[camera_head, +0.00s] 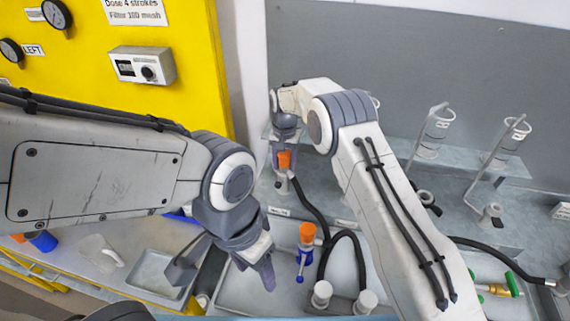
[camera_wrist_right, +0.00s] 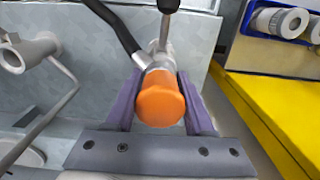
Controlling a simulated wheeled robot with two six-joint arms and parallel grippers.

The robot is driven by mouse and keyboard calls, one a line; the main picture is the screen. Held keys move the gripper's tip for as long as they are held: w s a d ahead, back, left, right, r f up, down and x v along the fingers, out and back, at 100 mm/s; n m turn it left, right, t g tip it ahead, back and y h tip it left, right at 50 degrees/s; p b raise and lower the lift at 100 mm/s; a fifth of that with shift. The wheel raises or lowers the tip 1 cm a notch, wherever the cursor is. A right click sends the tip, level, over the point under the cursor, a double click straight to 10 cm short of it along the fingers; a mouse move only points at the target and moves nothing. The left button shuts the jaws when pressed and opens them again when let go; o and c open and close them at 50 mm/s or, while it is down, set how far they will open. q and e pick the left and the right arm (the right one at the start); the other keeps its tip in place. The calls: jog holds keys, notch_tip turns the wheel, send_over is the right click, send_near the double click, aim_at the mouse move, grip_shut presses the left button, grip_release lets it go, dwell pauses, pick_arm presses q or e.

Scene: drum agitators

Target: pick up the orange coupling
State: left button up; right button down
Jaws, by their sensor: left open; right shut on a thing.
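An orange coupling (camera_head: 284,160) sits at the end of a black hose, near the back ledge beside the yellow panel. My right gripper (camera_head: 284,150) is shut on it. In the right wrist view, the orange coupling (camera_wrist_right: 158,100) fills the space between the purple fingers (camera_wrist_right: 160,108), with a grey metal fitting and the black hose behind it. Whether it is still seated on something cannot be told. My left gripper (camera_head: 266,272) is open and empty, lower down, over the edge of the grey tray area.
Black hoses (camera_head: 345,240) loop across the bench with grey fittings (camera_head: 322,294) at the front. A green and brass fitting (camera_head: 500,287) lies at right. Clear cups on stands (camera_head: 435,130) are at the back. A yellow panel (camera_head: 190,80) bounds the left.

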jog(key=shift+r, duration=0.1)
jog(key=shift+r+b, duration=0.55)
jog(key=shift+r, duration=0.05)
notch_tip(320, 180, up, 3)
jog(key=shift+w+f+b, duration=0.1)
jog(key=shift+f+b, duration=0.1)
jog(key=shift+b, duration=0.55)
jog(key=s+d+r+b, duration=0.4)
jog(key=s+d+r, duration=0.2)
jog(key=d, duration=0.4)
jog(key=shift+r+b, duration=0.3)
jog(key=shift+r, duration=0.25)
jog(key=shift+s, duration=0.1)
